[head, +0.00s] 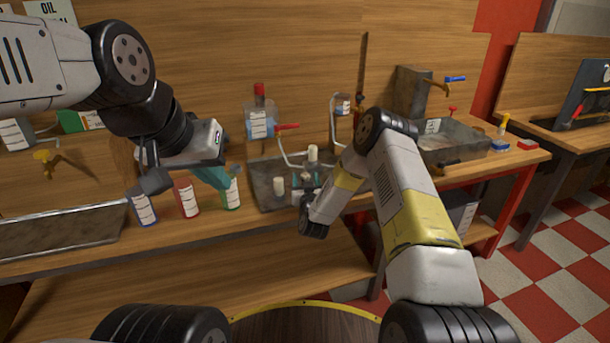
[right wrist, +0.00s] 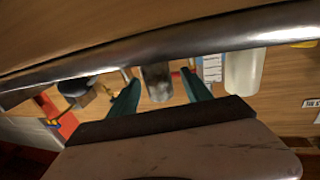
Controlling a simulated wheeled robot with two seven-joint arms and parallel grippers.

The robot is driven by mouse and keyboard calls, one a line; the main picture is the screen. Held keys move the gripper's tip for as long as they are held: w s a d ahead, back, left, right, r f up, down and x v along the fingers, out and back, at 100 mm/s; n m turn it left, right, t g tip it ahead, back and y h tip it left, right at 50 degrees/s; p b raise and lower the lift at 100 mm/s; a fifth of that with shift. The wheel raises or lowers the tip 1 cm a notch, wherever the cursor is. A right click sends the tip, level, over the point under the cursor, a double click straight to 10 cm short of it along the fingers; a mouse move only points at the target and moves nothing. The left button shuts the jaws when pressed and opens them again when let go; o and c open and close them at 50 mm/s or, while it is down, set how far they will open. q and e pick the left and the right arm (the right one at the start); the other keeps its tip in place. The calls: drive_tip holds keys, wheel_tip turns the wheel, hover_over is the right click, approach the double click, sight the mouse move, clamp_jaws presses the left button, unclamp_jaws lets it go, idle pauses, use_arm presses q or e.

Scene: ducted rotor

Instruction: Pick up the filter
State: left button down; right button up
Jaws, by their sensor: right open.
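Which object is the filter is not certain; several pale cylinders stand in the dark metal tray (head: 262,172) on the bench, such as a white cylinder (head: 279,186) in the head view. In the right wrist view, a grey cylinder (right wrist: 158,84) shows between the teal fingertips of my right gripper (right wrist: 161,88), which is open. A white cylinder (right wrist: 243,70) is to the right of the fingers. In the head view, my right wrist partly hides the tray's front. My left gripper (head: 213,177) hangs near the bottles; its finger gap is unclear.
Labelled blue (head: 142,207), red (head: 187,198) and green (head: 231,192) bottles stand left of the tray. A bottle with a red cap (head: 259,115) stands behind it. A sink (head: 455,148) with taps is to the right. The lower shelf (head: 200,285) is clear.

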drive_tip(key=shift+w, duration=0.15)
clamp_jaws()
drive_tip(key=shift+r, duration=0.1)
